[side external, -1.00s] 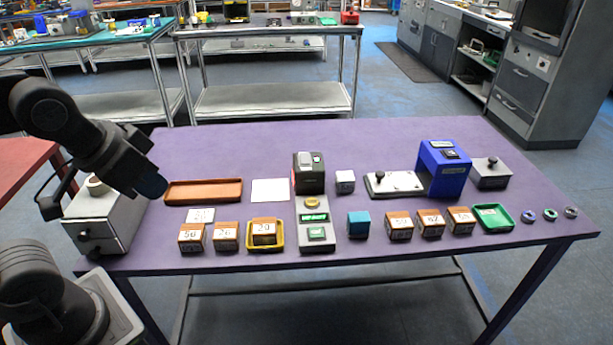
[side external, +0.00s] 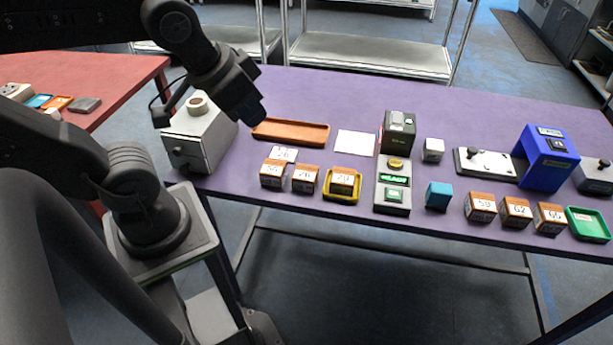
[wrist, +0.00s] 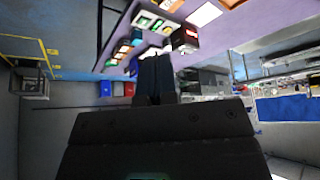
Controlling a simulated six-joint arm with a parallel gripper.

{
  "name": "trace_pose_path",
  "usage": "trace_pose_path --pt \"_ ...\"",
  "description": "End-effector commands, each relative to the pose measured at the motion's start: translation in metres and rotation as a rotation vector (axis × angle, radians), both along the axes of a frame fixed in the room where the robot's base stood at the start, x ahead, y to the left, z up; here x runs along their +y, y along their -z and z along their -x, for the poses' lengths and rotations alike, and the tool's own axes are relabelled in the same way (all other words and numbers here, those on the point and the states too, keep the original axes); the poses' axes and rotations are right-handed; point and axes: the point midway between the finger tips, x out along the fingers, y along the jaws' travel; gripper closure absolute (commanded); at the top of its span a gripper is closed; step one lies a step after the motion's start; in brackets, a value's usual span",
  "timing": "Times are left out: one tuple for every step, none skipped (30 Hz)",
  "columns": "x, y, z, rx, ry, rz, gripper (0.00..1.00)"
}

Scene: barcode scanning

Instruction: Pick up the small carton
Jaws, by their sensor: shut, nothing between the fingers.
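Several small brown cartons with white number labels stand along the table's near side. Three are left of the scanner station, a left one (side external: 272,175), a middle one (side external: 304,180) and one in a yellow tray (side external: 340,197). Three more are right of it, including a near-side one (side external: 480,208), a middle one (side external: 515,212) and a right one (side external: 549,219). I cannot tell which is the small carton meant. My gripper (side external: 256,112) is shut and empty, above the table near the orange tray, apart from all cartons. Its closed fingers also show in the wrist view (wrist: 155,75).
A grey-and-green scanner station (side external: 393,188), teal cube (side external: 438,196), white cube (side external: 433,150), blue machine (side external: 546,158) and green tray (side external: 588,224) share the purple table. A grey box with a roll (side external: 199,136) stands at left. An orange tray (side external: 290,132) lies behind the left cartons.

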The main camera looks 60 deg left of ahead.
Motion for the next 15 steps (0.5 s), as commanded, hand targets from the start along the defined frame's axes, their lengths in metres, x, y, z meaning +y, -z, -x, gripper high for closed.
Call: trace_pose_path --pt "0.0000 0.0000 0.0000 0.000 0.000 0.000 1.00" --pt "0.0000 0.0000 0.0000 0.000 0.000 0.000 1.00" --pt "0.0000 0.0000 0.0000 0.000 0.000 0.000 1.00" --pt "0.0000 0.0000 0.0000 0.000 0.000 0.000 1.00" --pt "0.0000 0.0000 0.0000 0.000 0.000 0.000 1.00" --pt "0.0000 0.0000 0.0000 0.000 0.000 0.000 1.00" --pt "0.0000 0.0000 0.0000 0.000 0.000 0.000 1.00" --pt "0.0000 0.0000 0.0000 0.000 0.000 0.000 1.00" --pt "0.0000 0.0000 0.0000 0.000 0.000 0.000 1.00" --pt "0.0000 0.0000 0.0000 0.000 0.000 0.000 0.99" --pt "0.0000 0.0000 0.0000 0.000 0.000 0.000 0.96" --pt "0.0000 0.0000 0.0000 0.000 0.000 0.000 0.92" --pt "0.0000 0.0000 0.0000 0.000 0.000 0.000 0.89" --pt "0.0000 0.0000 0.0000 0.000 0.000 0.000 0.87" --pt "0.0000 0.0000 0.0000 0.000 0.000 0.000 0.83"
